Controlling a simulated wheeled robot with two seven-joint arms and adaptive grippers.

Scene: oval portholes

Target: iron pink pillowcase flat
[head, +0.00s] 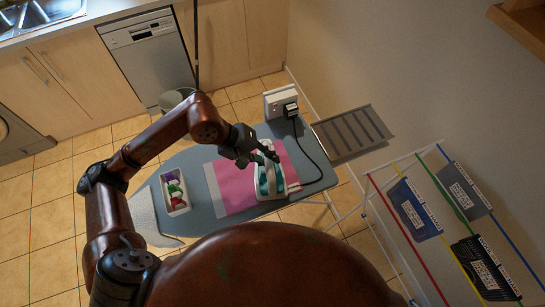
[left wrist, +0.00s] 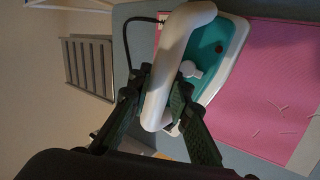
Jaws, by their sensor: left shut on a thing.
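The pink pillowcase (head: 233,187) lies spread on the grey-blue ironing board (head: 188,158), with a pale band along its left side. In the left wrist view, several thin pale crease marks show on the pillowcase (left wrist: 262,85). The white and teal iron (head: 263,183) is over the right part of the pillowcase. My left gripper (head: 268,156) is shut on the iron's white handle; in the left wrist view its fingers (left wrist: 163,118) are on either side of the handle (left wrist: 165,60). They hide part of the iron. Whether its soleplate touches the cloth cannot be told. My right gripper is not in view.
A dark cord runs from the iron to a white socket box (head: 281,101) behind the board. A white tray (head: 164,193) of coloured items is on the board's left. A slatted grey rack (head: 352,132) and an airer with coloured lines (head: 402,248) stand right. Cabinets line the back.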

